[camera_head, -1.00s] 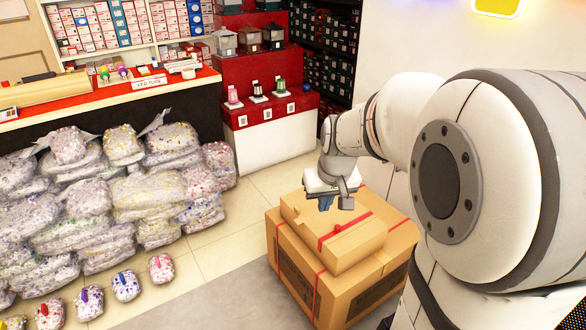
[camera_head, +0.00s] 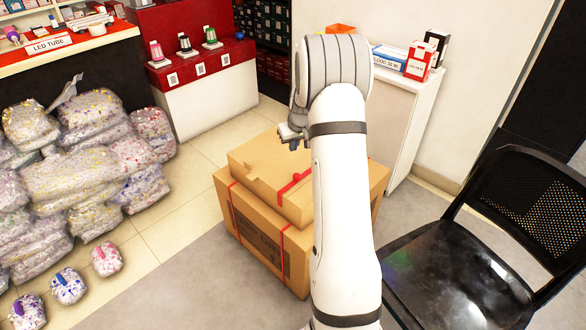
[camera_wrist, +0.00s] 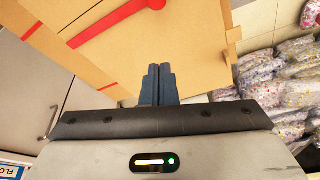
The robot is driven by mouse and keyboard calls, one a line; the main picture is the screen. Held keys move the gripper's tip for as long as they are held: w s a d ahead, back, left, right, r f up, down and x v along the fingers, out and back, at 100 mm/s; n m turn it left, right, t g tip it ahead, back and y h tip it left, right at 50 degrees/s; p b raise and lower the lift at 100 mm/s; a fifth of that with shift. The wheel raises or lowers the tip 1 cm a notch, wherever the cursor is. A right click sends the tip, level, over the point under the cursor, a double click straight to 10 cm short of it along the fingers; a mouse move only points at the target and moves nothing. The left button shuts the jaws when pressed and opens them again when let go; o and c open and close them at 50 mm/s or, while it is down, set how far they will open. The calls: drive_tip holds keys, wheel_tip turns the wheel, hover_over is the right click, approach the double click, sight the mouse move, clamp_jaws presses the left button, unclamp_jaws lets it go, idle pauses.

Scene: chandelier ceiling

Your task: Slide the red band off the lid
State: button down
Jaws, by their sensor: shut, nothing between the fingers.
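The red band (camera_head: 294,183) lies across the top of the cardboard lid (camera_head: 262,168), which sits on a larger carton (camera_head: 258,237). In the wrist view the band (camera_wrist: 108,22) runs slantwise over the lid (camera_wrist: 200,45), with a thicker red piece at the top edge. My gripper (camera_head: 293,143) is above the far part of the lid. In the wrist view my gripper (camera_wrist: 158,68) has its two dark fingers together, empty, with the band ahead and to the left. My arm hides the right part of the lid and band in the head view.
A black chair (camera_head: 455,270) stands at the right. A white counter (camera_head: 402,120) with small boxes is behind the carton. Wrapped bags (camera_head: 85,170) are piled at the left. Open tiled floor (camera_head: 175,235) lies between bags and carton. Red bands also cross the carton's sides.

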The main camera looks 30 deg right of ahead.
sight(288, 168)
drive_tip(key=b+x, duration=0.2)
drive_tip(key=x, duration=0.8)
drive_tip(key=shift+f, duration=0.25)
drive_tip(key=s, duration=0.1)
drive_tip(key=s+b, duration=0.1)
drive_tip(key=shift+s+a+r, duration=0.1)
drive_tip(key=shift+s+r, duration=0.25)
drive_tip(key=shift+s, duration=0.75)
